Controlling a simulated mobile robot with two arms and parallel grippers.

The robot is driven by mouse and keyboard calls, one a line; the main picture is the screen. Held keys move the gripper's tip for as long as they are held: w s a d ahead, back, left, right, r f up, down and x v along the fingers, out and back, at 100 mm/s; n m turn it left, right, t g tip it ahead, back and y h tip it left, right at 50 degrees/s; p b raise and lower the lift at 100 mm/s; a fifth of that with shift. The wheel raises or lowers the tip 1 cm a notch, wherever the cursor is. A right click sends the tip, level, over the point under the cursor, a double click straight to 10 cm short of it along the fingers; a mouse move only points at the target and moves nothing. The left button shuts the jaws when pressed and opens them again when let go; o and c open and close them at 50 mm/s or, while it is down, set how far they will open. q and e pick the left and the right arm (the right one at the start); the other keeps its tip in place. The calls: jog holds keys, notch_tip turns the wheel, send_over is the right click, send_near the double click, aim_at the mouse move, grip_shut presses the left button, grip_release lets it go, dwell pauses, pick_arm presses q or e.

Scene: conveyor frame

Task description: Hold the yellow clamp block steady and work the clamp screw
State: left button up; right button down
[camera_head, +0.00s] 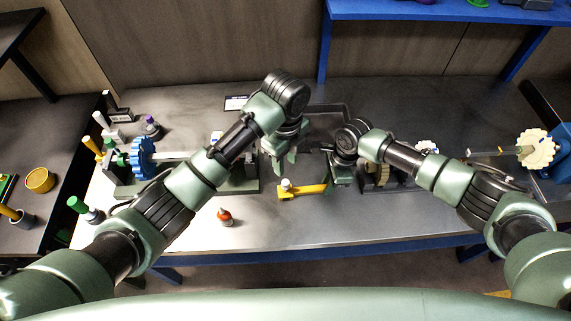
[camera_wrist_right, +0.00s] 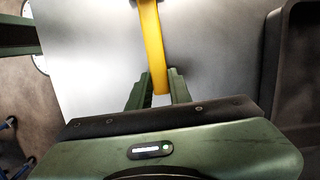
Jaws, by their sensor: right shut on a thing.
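The yellow clamp block (camera_head: 303,191) shows in the head view as a long bar lying near the front middle of the table. A small pale knob (camera_head: 286,184), perhaps the clamp screw, stands at its left end. My right gripper (camera_head: 333,184) is shut on the bar's right end. In the right wrist view the yellow bar (camera_wrist_right: 152,48) runs away from between the two fingers of my right gripper (camera_wrist_right: 158,88). My left gripper (camera_head: 284,164) hangs above and behind the knob, apart from it, with its fingers spread and nothing visible between them.
A fixture with a blue gear (camera_head: 142,158) stands at the left, partly behind my left arm. A cream gear (camera_head: 536,149) is at the far right. A dark tray (camera_head: 328,118) lies behind the grippers.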

aim_at(285, 182)
pick_arm(q)
notch_tip(285, 182, down, 9)
jog(key=shift+s, duration=0.15)
jog(key=shift+r, duration=0.1)
grip_shut()
jog(key=n, duration=1.8)
jog(key=shift+c, duration=0.3)
grip_release()
